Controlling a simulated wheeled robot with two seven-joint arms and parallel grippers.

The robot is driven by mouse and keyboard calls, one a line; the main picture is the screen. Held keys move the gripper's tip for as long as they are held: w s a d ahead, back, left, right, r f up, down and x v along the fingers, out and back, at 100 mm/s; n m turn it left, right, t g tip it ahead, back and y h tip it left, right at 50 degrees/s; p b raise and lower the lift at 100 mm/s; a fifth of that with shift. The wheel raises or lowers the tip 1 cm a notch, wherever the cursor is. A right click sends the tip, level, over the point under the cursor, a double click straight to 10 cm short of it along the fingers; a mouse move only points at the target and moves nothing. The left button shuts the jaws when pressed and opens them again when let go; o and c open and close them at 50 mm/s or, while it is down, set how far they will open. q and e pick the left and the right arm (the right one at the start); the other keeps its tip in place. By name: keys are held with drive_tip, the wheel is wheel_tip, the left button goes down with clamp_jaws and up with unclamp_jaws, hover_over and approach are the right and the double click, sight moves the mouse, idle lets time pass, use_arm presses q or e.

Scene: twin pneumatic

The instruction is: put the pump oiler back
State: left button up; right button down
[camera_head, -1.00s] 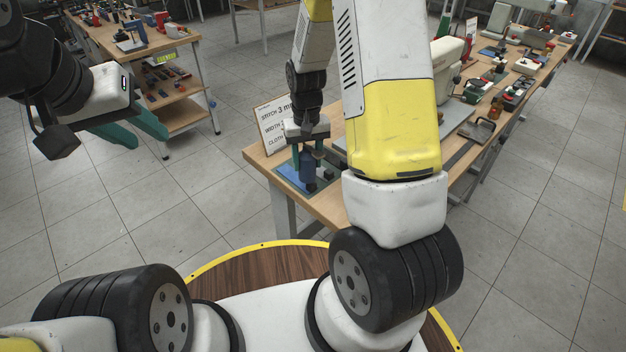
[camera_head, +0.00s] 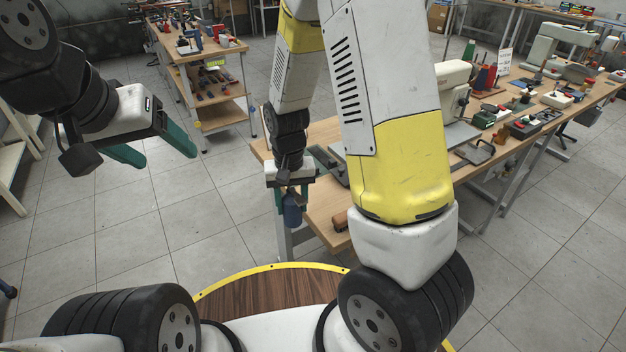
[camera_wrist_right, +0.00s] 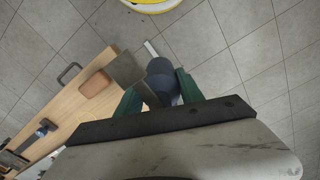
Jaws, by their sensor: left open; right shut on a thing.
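The pump oiler (camera_head: 292,213), a dark blue container, is held in my right gripper (camera_head: 290,200). In the head view it hangs beside the left front edge of the wooden table (camera_head: 322,205), clear of the tabletop. In the right wrist view the oiler (camera_wrist_right: 160,78) shows as a dark blue round body between the green fingers, with the table to its left. My forearm and wrist hide its upper part in the head view. My left gripper (camera_head: 152,149) is open and empty, over the floor at the left.
A brown block (camera_head: 340,222) lies near the table's front end. A sewing machine (camera_head: 455,85) and several tools stand further along. A wooden shelved cart (camera_head: 215,95) with several bottles and tools stands at the back left. Open floor lies between cart and table.

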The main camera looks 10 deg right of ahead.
drive_tip(key=shift+w+d+f, duration=0.85)
drive_tip(key=shift+w+d, duration=0.75)
drive_tip(key=shift+w, duration=0.4)
drive_tip(key=shift+w+d+f, duration=0.8)
drive_tip(key=shift+w+d, duration=0.85)
drive_tip(key=shift+w, duration=0.4)
drive_tip(key=shift+w+d+f, duration=0.85)
drive_tip(key=shift+w+d, duration=0.75)
drive_tip(key=shift+w, duration=0.4)
drive_tip(key=c, duration=0.7)
unclamp_jaws()
drive_tip(key=shift+f, duration=0.15)
drive_tip(key=shift+c, duration=0.2)
